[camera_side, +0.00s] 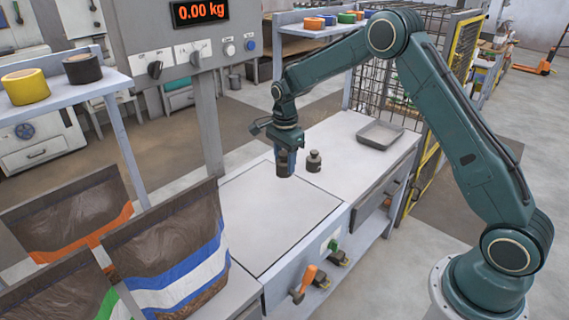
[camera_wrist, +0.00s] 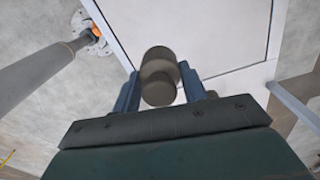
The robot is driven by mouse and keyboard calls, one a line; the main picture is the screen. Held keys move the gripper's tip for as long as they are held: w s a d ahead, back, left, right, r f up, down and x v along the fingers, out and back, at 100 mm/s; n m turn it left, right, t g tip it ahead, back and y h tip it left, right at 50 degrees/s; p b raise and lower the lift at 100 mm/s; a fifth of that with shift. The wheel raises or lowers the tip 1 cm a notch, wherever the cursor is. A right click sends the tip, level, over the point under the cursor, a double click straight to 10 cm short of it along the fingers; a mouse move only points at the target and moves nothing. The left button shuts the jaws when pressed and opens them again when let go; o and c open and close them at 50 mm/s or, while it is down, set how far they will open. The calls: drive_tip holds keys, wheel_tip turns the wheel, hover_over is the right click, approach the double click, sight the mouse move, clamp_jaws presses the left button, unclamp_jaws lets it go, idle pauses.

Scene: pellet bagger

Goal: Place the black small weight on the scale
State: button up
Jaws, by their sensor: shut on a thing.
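My gripper (camera_side: 285,153) is shut on a small dark weight (camera_side: 284,170), which hangs upright below the fingers. In the wrist view the weight (camera_wrist: 158,62) sits between the two blue fingers of my gripper (camera_wrist: 162,92). The scale (camera_side: 275,215) is a flat, pale square plate set in the bench top. The held weight appears above the plate's far part, and I cannot tell the exact gap beneath it. The plate also shows beyond the weight in the wrist view (camera_wrist: 225,40). The scale's display (camera_side: 201,11) reads 0.00 kg.
A second dark grey weight (camera_side: 314,162) with a knob stands on the bench, just right of my gripper. A shallow grey tray (camera_side: 380,135) lies farther right. Filled pellet bags (camera_side: 170,250) stand left of the scale, and a post (camera_side: 207,125) rises behind it. The plate is clear.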

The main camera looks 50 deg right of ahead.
sight(285, 171)
wheel_tip(285, 171, down, 12)
drive_tip(key=shift+r, duration=0.15)
idle(0.3)
drive_tip(key=shift+f, duration=2.15)
drive_tip(key=shift+f, duration=0.15)
drive_tip(key=o, duration=1.3)
drive_tip(key=shift+o, duration=0.2)
wheel_tip(285, 171, up, 11)
drive_tip(key=shift+r, duration=0.65)
